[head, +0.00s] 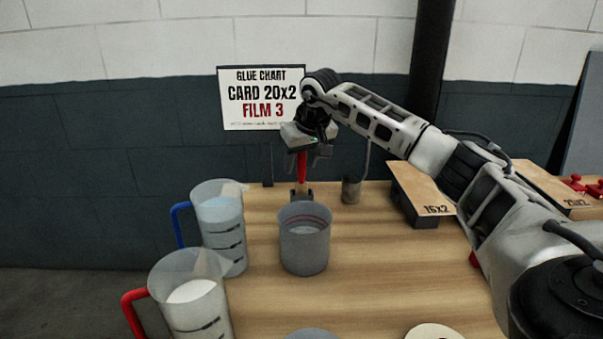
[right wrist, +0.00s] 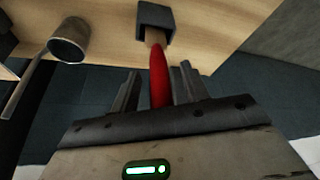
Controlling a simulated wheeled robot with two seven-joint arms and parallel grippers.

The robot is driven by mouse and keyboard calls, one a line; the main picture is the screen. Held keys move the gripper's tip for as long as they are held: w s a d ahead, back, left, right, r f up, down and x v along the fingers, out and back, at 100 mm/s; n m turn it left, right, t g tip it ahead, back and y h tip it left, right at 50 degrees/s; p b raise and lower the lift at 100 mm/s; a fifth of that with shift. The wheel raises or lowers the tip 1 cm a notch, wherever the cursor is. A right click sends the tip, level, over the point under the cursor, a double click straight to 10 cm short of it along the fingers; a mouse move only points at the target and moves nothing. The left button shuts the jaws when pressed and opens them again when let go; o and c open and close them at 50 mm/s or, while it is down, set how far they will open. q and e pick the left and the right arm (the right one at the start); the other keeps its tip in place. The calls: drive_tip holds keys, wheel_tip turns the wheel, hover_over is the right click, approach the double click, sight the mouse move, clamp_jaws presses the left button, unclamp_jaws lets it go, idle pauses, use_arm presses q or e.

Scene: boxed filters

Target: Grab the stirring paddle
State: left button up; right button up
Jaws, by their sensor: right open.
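The stirring paddle (head: 302,169) stands upright at the back of the table, its red handle up and its lower end in a small dark holder (head: 301,195). In the right wrist view the red handle (right wrist: 159,78) runs between the two fingers, with a wooden part leading into the dark holder (right wrist: 156,20). My right gripper (head: 308,150) is at the top of the handle, pointing down. In the right wrist view my right gripper (right wrist: 158,92) is open, with gaps between the handle and both fingers. My left gripper is not in view.
A grey cup with red rings (head: 304,245) stands in front of the holder. A blue-handled jug (head: 222,225) and a red-handled jug (head: 192,300) stand at left. A small ladle-like cup (head: 351,190) is right of the paddle. A box marked 16x2 (head: 425,195) lies farther right.

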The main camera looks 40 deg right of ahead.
drive_tip(key=c, duration=1)
clamp_jaws()
drive_tip(key=shift+r, duration=0.15)
